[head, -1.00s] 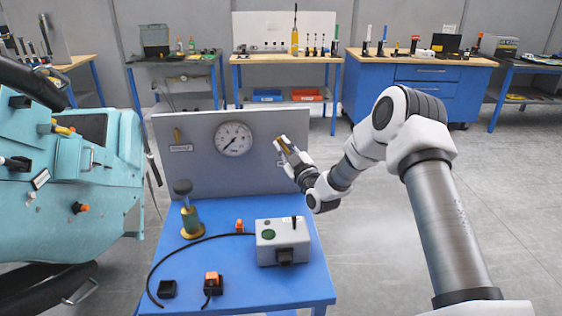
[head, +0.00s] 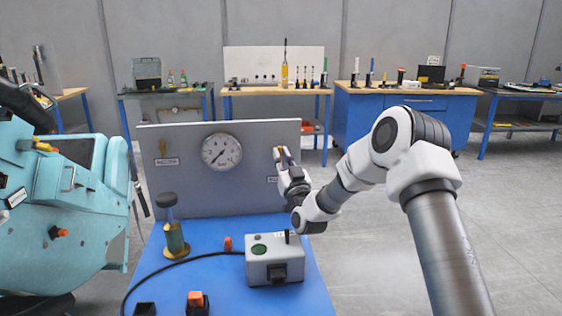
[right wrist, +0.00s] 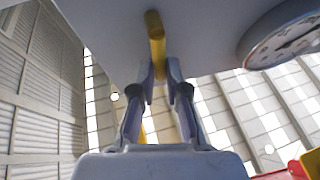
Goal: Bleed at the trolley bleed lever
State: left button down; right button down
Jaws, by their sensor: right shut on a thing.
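The trolley's grey upright panel (head: 225,190) carries a round gauge (head: 222,151) and two small yellow levers. The bleed lever (head: 284,151) is the right one; its label is mostly hidden behind my right gripper (head: 281,158). That gripper is shut on the lever at the panel's right side. In the right wrist view the yellow lever (right wrist: 155,35) reaches down between the two fingertips (right wrist: 165,75), and part of the gauge (right wrist: 285,35) shows at the right. My left gripper is not in view.
The blue trolley top (head: 212,262) bears a grey box (head: 273,266) with a black switch, a brass cylinder with a dark knob (head: 173,235), a black hose and orange-topped parts. A turquoise machine body (head: 55,205) stands close at left. Free floor lies at right.

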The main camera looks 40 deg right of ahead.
jog(key=shift+r, duration=0.15)
jog(key=c, duration=1.2)
grip_release()
jog(key=shift+d, duration=0.1)
notch_tip(320, 180, up, 10)
jog(key=shift+w+f, duration=0.1)
jog(key=shift+f, duration=0.05)
